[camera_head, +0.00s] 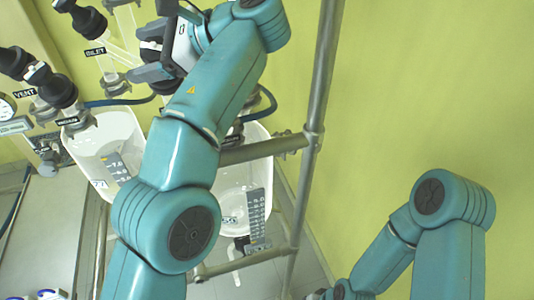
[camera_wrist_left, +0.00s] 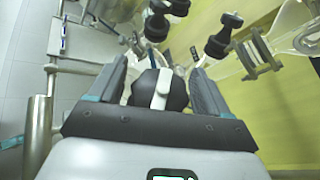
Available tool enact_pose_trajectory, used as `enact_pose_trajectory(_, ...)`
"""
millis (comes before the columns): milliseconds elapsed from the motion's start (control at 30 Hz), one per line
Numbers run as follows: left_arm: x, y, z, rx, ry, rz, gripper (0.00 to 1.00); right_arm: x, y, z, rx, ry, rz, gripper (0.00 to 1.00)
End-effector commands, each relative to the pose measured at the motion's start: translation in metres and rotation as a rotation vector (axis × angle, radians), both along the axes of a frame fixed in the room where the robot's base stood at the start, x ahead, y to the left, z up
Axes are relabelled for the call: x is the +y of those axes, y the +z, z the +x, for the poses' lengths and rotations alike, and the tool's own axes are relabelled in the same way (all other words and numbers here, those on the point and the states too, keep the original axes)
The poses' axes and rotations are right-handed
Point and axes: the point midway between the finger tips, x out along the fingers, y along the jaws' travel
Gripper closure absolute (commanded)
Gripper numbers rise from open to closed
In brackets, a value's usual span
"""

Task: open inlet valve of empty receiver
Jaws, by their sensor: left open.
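Two clear glass receivers with printed scales hang side by side in the head view, the left receiver (camera_head: 118,132) and the right receiver (camera_head: 232,200), the latter partly behind my left arm. I cannot tell their fill. A black valve knob (camera_head: 88,22) stands above an INLET label (camera_head: 95,52) over the left receiver. My left gripper (camera_head: 165,55) is at the top, above the right receiver. In the left wrist view my left gripper (camera_wrist_left: 158,78) is open, with a black rounded knob bearing a white stripe (camera_wrist_left: 162,90) between its fingers. Contact is unclear. My right gripper is out of view.
More black knobs (camera_head: 60,90) sit by the VENT (camera_head: 24,93) and VACUUM (camera_head: 67,121) labels at left. A metal frame post (camera_head: 318,100) and crossbar (camera_head: 262,149) stand right of my left arm. The yellow-green wall (camera_head: 430,90) at right is bare.

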Motion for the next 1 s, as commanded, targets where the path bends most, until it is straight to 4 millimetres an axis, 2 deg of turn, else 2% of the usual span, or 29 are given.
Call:
enact_pose_trajectory(367, 0.000, 0.002, 0.001, 0.023, -0.139, 0.076, 0.22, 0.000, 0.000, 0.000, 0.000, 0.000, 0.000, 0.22)
enact_pose_trajectory(667, -0.001, 0.001, 0.004, 0.059, -0.362, 0.199, 0.22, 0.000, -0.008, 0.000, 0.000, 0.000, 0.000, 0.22)
enact_pose_trajectory(800, -0.002, -0.006, 0.006, 0.084, -0.549, 0.302, 0.22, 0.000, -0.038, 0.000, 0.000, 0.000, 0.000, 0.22)
enact_pose_trajectory(1000, -0.005, -0.004, 0.009, 0.125, -0.808, 0.448, 0.22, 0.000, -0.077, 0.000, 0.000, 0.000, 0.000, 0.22)
